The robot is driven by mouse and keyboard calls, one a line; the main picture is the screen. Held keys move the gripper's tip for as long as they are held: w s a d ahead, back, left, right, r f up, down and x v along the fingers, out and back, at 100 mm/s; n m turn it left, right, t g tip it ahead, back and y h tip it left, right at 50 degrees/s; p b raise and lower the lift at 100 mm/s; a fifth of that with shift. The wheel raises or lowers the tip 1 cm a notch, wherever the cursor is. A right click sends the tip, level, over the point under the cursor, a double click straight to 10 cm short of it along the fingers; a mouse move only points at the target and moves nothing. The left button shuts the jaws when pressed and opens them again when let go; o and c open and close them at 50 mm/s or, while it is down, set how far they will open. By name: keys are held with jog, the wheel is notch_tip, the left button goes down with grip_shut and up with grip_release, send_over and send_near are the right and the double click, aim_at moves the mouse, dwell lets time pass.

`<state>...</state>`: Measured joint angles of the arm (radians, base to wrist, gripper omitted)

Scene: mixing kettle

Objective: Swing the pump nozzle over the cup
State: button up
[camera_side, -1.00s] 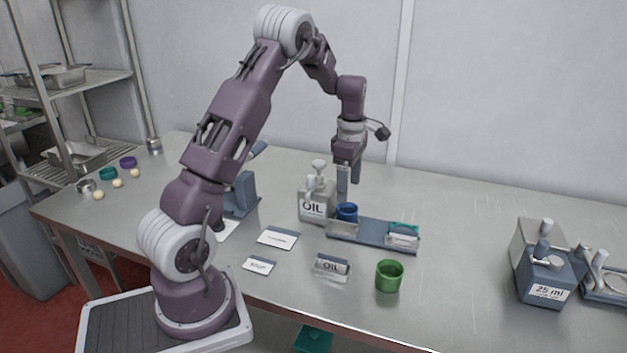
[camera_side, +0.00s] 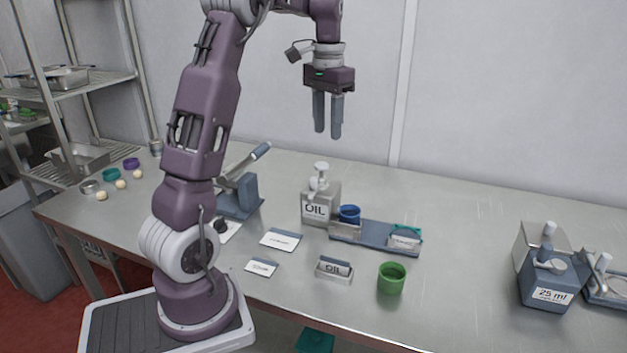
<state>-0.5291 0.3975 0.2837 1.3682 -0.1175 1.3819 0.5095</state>
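A green cup (camera_side: 391,279) stands apart near the front edge. My gripper (camera_side: 328,134) points down, high above the bottle, with a gap between its fingers and nothing held.
The blue-grey tray (camera_side: 372,238) also carries a teal-rimmed item (camera_side: 407,236) at its right end. A lever device (camera_side: 240,190) stands left of the bottle. Labelled cards (camera_side: 281,240) lie in front. A 25 ml dispenser (camera_side: 548,280) is far right.

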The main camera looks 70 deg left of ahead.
jog(key=s+m, duration=0.3)
jog(key=m, duration=0.9)
send_over(314, 179)
notch_tip(314, 179, down, 5)
jog(key=shift+a+r, duration=0.1)
jog(key=shift+a, duration=0.05)
jog(key=shift+f, duration=4.3)
jog(key=shift+f, duration=0.1)
jog(key=c, duration=0.4)
